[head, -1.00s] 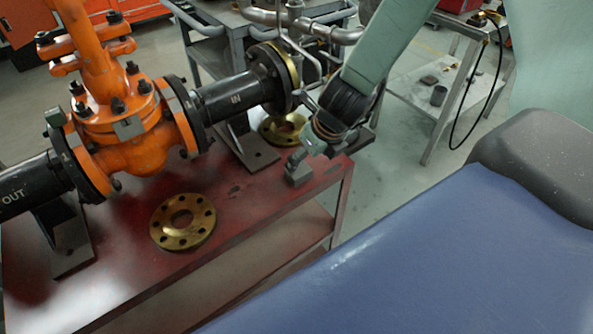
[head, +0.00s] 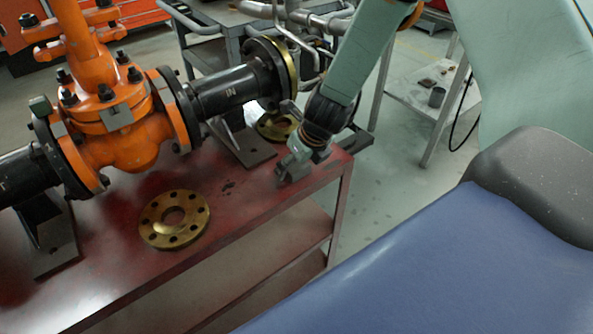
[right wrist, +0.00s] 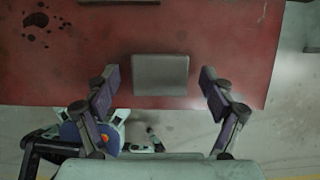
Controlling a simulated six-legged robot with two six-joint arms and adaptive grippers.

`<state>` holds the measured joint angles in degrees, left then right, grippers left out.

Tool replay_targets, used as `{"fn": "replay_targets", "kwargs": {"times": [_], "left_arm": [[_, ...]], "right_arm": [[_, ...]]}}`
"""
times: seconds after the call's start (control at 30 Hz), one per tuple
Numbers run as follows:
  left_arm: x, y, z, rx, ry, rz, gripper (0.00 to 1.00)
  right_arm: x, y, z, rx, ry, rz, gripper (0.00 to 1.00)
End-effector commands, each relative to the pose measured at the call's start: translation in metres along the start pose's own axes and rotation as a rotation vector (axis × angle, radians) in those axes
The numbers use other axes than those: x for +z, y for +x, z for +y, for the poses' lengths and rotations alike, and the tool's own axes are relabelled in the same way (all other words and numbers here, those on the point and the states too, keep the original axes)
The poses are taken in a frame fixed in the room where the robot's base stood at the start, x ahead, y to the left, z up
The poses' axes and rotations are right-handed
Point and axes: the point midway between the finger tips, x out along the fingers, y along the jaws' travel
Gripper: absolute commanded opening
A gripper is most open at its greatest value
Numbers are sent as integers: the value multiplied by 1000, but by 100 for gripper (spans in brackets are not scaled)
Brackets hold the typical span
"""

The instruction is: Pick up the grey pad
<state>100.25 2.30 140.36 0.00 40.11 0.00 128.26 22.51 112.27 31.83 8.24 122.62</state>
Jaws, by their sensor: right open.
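The grey pad (right wrist: 160,75) is a small flat rectangle on the red table top, near its edge, in the right wrist view. My right gripper (right wrist: 160,84) is open, with one finger to the left of the pad and one to the right. Gaps show on both sides and neither finger appears to touch it. In the head view my right gripper (head: 294,166) is low over the right end of the table, and the pad is hard to tell apart from the fingers there. My left gripper is out of view.
The red table (head: 110,285) carries an orange gate valve (head: 125,140) with black pipes. A brass flange (head: 174,219) lies at its front, and another brass flange (head: 276,126) lies behind my right gripper. A grey side table (head: 425,85) stands beyond.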

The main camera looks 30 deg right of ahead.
Motion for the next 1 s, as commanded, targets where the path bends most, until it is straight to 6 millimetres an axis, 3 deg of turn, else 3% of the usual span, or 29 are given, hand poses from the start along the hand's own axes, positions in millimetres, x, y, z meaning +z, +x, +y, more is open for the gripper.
{"fn": "replay_targets", "kwargs": {"times": [0.1,0.83,1.0], "left_arm": [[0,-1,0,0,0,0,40],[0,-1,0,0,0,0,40],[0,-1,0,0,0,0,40]], "right_arm": [[0,-1,0,0,0,0,82],[0,-1,0,0,0,0,20],[0,-1,0,0,0,0,20]]}}
